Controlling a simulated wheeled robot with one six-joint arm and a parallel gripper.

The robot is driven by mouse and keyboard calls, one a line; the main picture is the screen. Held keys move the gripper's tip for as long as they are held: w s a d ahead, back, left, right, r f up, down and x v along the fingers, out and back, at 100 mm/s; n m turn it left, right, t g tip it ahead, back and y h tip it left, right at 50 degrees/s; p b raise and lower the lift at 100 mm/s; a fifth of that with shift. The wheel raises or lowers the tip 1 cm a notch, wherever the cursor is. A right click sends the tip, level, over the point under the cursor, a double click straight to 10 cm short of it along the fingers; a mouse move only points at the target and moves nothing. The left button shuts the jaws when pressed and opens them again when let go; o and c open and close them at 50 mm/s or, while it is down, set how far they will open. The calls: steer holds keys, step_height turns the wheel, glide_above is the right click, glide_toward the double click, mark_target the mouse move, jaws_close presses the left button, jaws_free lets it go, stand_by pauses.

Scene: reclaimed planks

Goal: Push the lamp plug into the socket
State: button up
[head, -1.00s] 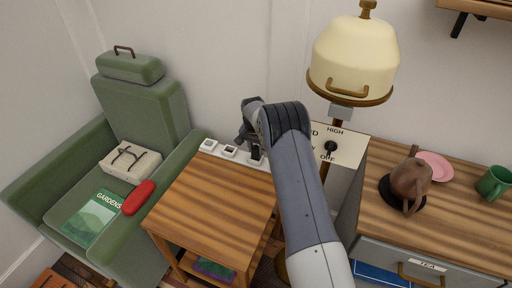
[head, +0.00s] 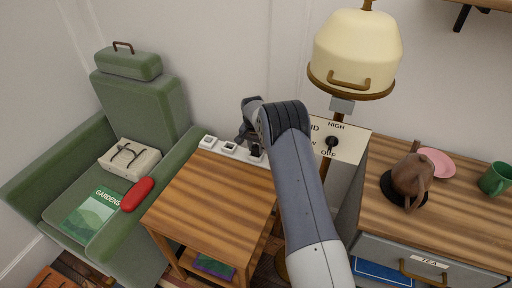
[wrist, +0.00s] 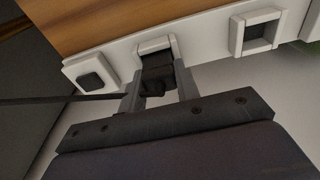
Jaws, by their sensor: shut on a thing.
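My gripper (head: 248,140) is over the white socket strip (head: 218,146) at the back of the small wooden table. In the wrist view my gripper (wrist: 158,82) is shut on the dark lamp plug (wrist: 157,66), one finger on each side. The plug is at a white-rimmed socket (wrist: 155,45), lined up with its opening; how deep it sits I cannot tell. A thin dark cord (wrist: 60,100) runs left from the gripper. The lamp (head: 356,52) has a cream shade with a brass rim and handle, and stands right of my arm.
An empty white-framed socket (wrist: 258,34) is right of the plug in the wrist view, and a white square with a dark centre (wrist: 91,80) is left. A green armchair (head: 140,105) stands left of the wooden table (head: 205,200). A HIGH/OFF dial panel (head: 340,138) is right of my gripper.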

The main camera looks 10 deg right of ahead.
steer(key=shift+f, duration=0.35)
steer(key=o, duration=1.1)
steer(key=shift+c, duration=0.2)
step_height(320, 180, up, 11)
steer(key=s, duration=0.1)
steer(key=shift+a+f, duration=0.15)
steer(key=shift+a, duration=0.25)
steer(key=shift+f, duration=0.1)
steer(key=f, duration=0.7)
steer(key=w+f, duration=0.1)
steer(key=f, duration=0.2)
steer(key=shift+d+f, duration=0.4)
steer(key=shift+r, duration=0.45)
